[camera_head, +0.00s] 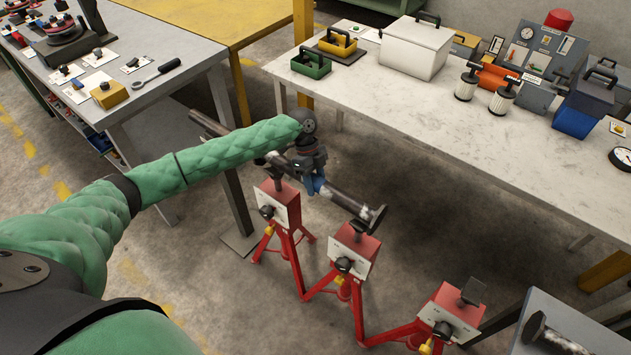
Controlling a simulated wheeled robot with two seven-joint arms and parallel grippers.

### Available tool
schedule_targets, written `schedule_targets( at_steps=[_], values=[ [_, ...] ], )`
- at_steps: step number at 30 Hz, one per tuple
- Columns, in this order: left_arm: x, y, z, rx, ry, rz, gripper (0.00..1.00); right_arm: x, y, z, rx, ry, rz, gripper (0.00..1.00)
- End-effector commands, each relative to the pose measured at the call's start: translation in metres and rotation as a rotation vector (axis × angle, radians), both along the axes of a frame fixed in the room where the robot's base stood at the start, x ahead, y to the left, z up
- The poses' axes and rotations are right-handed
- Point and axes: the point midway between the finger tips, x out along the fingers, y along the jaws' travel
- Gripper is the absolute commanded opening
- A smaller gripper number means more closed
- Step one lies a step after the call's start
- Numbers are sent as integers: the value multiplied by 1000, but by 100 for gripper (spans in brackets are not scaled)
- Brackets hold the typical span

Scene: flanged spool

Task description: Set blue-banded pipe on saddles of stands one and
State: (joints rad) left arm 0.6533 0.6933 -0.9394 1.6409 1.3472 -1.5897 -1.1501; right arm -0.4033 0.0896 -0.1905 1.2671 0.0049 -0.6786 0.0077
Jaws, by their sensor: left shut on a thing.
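The dark grey flanged pipe (345,201) slants from upper left to lower right behind the stand heads. My left gripper (314,180) is shut on it near its blue band, which is partly covered by the fingers. The pipe's right end has a flange beside the top of the middle red stand (354,252). Its other part runs behind my green-sleeved arm. The left red stand (278,205) is just below the gripper. The right red stand (450,312) has a bare saddle. I cannot tell whether the pipe touches any saddle. My right gripper is out of view.
A long pale table (450,110) behind holds a white case (415,50), filters and a blue bin (583,105). A grey workbench (150,50) with tools is at the left. Another grey table (570,325) with a metal part stands at the lower right.

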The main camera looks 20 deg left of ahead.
Motion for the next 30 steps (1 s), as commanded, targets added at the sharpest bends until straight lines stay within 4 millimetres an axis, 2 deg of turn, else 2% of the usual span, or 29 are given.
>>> schedule_targets(
  at_steps=[30],
  values=[
    [1,0,-22,-1,-2,-1,0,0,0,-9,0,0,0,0]
  ],
)
